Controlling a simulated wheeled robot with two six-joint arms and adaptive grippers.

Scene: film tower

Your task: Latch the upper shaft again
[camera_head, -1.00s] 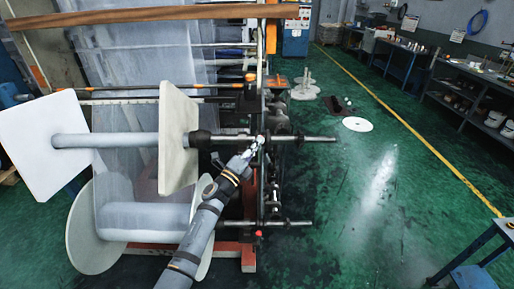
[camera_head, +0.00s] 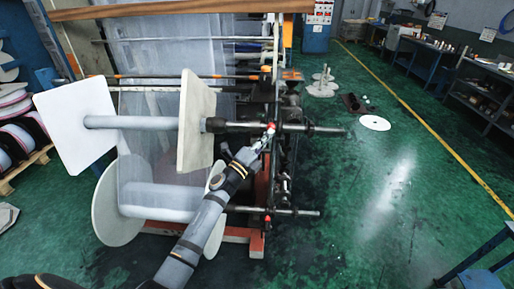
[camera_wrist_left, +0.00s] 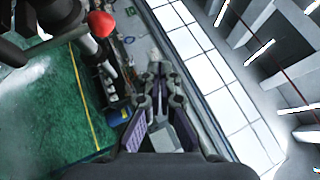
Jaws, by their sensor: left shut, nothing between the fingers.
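The upper shaft (camera_head: 325,129) runs across the machine's side frame, with a grey core and square white end plates on its left. A red knob (camera_head: 270,127) shows at the shaft by the frame. My left gripper (camera_head: 266,138) is shut and empty just below this knob. I cannot tell whether they touch. In the left wrist view the red knob (camera_wrist_left: 101,23) is at upper left, apart in the picture from the gripper fingers (camera_wrist_left: 160,100). The exact latch position is unclear. My right gripper is not in view.
A lower shaft (camera_head: 297,212) with its own red knob (camera_head: 267,219) lies below, carrying a film roll with round discs (camera_head: 108,215). A white disc (camera_head: 375,123) lies on the floor.

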